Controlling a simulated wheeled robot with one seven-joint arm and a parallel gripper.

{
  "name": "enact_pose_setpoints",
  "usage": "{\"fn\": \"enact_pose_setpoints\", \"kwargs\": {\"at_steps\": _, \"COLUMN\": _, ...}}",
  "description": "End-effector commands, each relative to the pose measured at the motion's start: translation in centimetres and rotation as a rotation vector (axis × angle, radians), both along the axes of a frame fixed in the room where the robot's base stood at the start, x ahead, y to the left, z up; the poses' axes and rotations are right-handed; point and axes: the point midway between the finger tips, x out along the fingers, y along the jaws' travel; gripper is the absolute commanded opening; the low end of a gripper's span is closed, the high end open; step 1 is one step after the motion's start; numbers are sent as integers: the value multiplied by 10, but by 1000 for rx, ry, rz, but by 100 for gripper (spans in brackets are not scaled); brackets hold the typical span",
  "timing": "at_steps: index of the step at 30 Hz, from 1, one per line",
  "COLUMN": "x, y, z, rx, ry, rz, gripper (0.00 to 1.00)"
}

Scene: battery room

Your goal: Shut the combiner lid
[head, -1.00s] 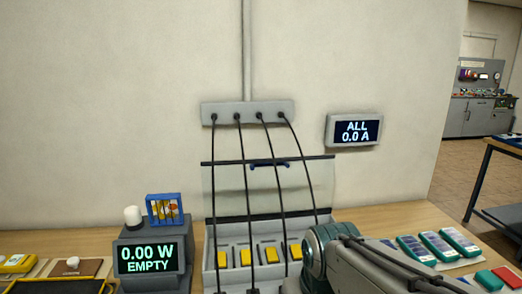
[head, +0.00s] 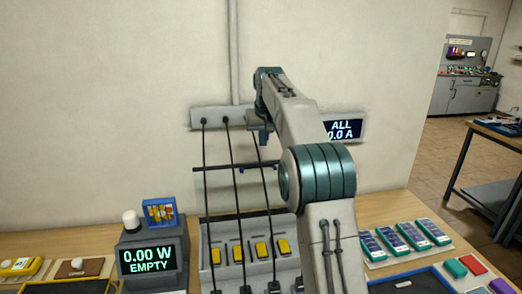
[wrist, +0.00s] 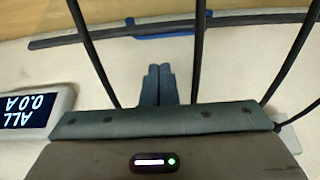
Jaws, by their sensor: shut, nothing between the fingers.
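The combiner box (head: 205,262) stands on the bench against the wall, with yellow switches inside. Its clear lid (head: 222,188) is open and stands up at the back, with a dark bar along its top edge. In the wrist view the lid's dark bar (wrist: 85,36) and its blue handle (wrist: 165,35) lie near the top. My gripper (head: 263,138) is shut and empty, above the lid's top bar near the wall. In the wrist view its fingertips (wrist: 158,70) are together, apart from the handle and between two black cables. My arm hides the lid's right part.
Black cables (head: 206,160) run from the grey wall block (head: 205,118) down to the box, in front of the lid. A wall display (head: 343,128) reads ALL 0.0 A. A scale-like display (head: 148,260) reading 0.00 W EMPTY stands left of the box.

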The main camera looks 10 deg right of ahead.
Motion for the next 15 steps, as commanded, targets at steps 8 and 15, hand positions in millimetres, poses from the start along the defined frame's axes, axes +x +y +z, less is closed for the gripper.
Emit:
{"fn": "enact_pose_setpoints", "kwargs": {"at_steps": 8, "x": 39, "y": -2, "z": 4, "rx": -3, "ry": -20, "rz": 3, "gripper": 0}}
{"fn": "enact_pose_setpoints", "kwargs": {"at_steps": 15, "x": 49, "y": -2, "z": -15, "rx": -3, "ry": -20, "rz": 4, "gripper": 0}}
